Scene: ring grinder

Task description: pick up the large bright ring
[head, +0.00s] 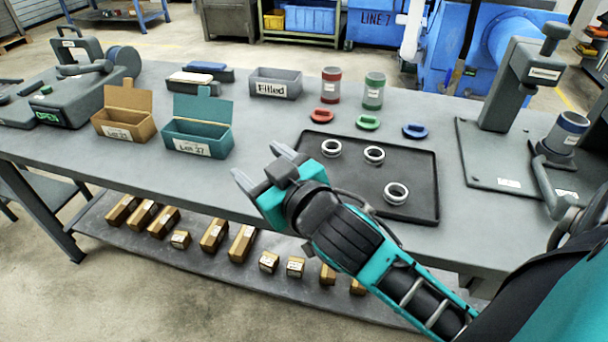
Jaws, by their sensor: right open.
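Three bright silvery rings lie flat on a black tray (418,165) on the grey workbench. One ring (331,140) is at the tray's back left, one ring (374,148) is at the back middle, and one ring (396,202) is at the front right. The front right ring looks largest, but it is also nearest, so I cannot be sure. My right gripper (262,165) is open and empty, left of the tray, with its fingers pointing up and left. Its wrist and forearm cover the tray's front left part. My left gripper is out of view.
Red, green and blue flat pieces (368,122) lie behind the tray, with red and green cylinders (331,86) beyond. A grey bin (275,83) and open brown (125,124) and teal (198,138) boxes stand left. A tall press (508,85) stands right.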

